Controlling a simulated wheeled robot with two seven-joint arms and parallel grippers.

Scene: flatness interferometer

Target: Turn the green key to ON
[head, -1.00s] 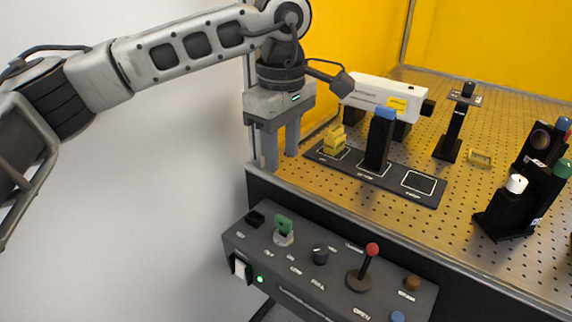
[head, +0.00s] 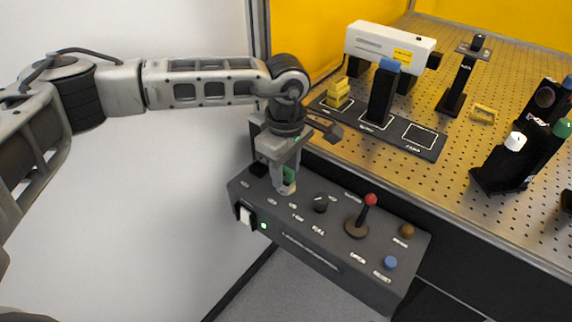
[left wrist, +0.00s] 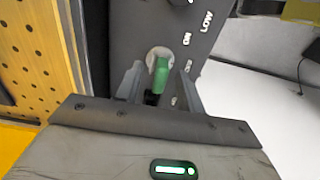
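The green key (head: 289,175) stands in its round switch on the dark control panel (head: 335,247), partly hidden behind my left gripper in the head view. My left gripper (head: 279,183) points down at the key from above. In the left wrist view the green key (left wrist: 161,74) stands between the two fingers of the left gripper (left wrist: 157,90), with gaps visible on both sides. The fingers look open around it. An ON label (left wrist: 187,39) shows on the panel near the switch. My right gripper is not in view.
The panel also carries a black knob (head: 320,204), a red-tipped lever (head: 364,212), a brown button (head: 406,231) and a blue button (head: 390,262). Behind it, the perforated table (head: 465,180) holds a yellow stepped block (head: 338,92) and black posts.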

